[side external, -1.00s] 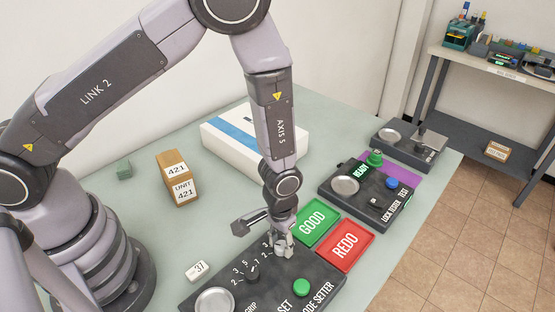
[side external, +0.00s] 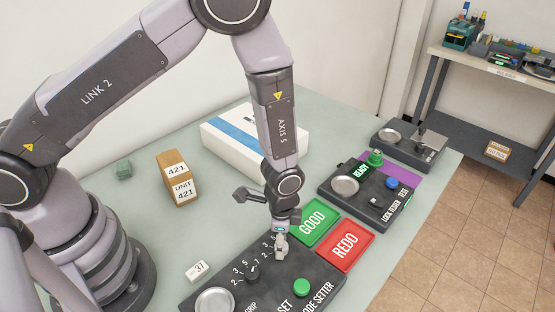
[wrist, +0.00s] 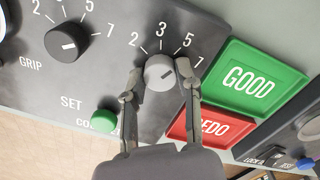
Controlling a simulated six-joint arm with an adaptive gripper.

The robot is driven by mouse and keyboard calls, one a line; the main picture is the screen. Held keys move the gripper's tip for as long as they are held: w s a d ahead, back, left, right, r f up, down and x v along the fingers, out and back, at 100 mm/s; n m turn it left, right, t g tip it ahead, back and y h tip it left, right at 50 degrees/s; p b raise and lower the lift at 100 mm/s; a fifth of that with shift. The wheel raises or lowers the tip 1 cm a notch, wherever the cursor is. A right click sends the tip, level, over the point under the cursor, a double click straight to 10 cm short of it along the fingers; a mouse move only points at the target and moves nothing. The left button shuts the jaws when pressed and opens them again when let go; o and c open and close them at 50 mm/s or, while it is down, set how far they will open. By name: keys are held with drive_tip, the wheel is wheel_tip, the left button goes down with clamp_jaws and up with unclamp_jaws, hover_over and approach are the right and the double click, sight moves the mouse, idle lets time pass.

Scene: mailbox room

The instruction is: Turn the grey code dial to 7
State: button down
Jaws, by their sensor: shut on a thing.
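The grey code dial (wrist: 159,74) sits on the dark code setter panel (wrist: 98,22), with the numbers 2, 3, 5 and 7 in an arc beside it. A short dark mark on its face slants up to the right, roughly toward the 7 side; its exact setting is hard to read. My gripper (wrist: 158,82) is shut on the dial, one finger on each side. In the side external view, my gripper (side external: 281,246) points down at the panel's far end and largely hides the dial.
A black grip dial (wrist: 67,42) and a green set button (wrist: 104,122) are on the same panel. The green GOOD tray (side external: 313,223) and red REDO tray (side external: 345,245) lie close beside it. A 37 tag (side external: 197,271) lies left of the panel.

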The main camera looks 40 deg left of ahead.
drive_tip(key=m, duration=0.5)
drive_tip(key=shift+m, duration=0.4)
idle(0.4)
drive_tip(key=c, duration=0.8)
unclamp_jaws()
wheel_tip(320, 180, up, 12)
drive_tip(key=shift+w+r, duration=0.1)
drive_tip(key=shift+w, duration=0.05)
